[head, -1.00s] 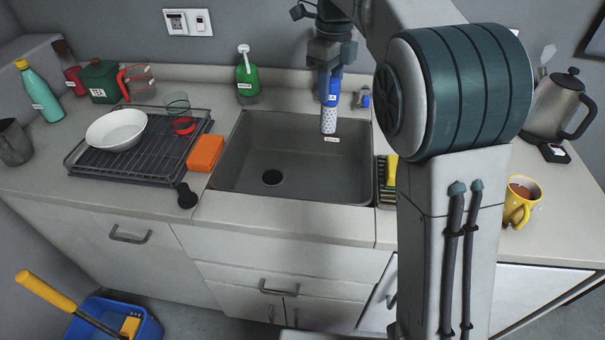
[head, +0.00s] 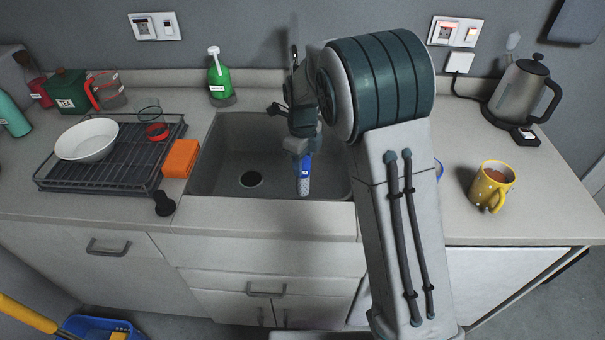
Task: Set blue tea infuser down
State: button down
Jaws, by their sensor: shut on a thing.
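The blue tea infuser (head: 304,181) has a blue upper part and a pale perforated lower end. It hangs roughly upright below my gripper (head: 301,153), which is shut on its top. In the head view the infuser appears over the right part of the grey sink (head: 225,180), near its front edge. I cannot tell whether its lower end touches anything. The fingertips are small and partly hidden by the wrist.
A drying rack (head: 60,180) with a white bowl (head: 87,140) and an orange sponge (head: 181,158) are left of the sink. A yellow mug (head: 491,187) and a kettle (head: 523,90) stand right. My arm hides the area right of the sink.

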jog(key=shift+f, duration=2.55)
jog(key=c, duration=0.9)
grip_release()
jog(key=shift+c, duration=0.2)
